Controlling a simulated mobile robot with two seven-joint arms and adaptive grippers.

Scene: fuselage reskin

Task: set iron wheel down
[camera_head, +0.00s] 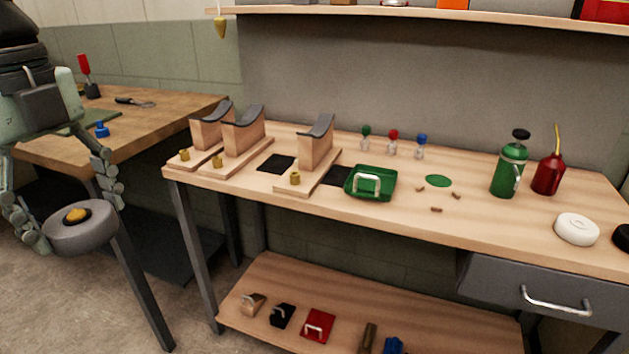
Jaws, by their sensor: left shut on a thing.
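The iron wheel is a grey disc (85,236) with a yellow-orange hub, at the left of the head view. My left gripper (76,212) is shut on the wheel, with one finger at each side of it. The wheel is held in the air, in front of the left wooden table and left of the main workbench (480,225). My right gripper is not in view.
Several wooden cradles (318,150) with dark curved tops stand on the bench's left half. Bare wood lies along the front middle.

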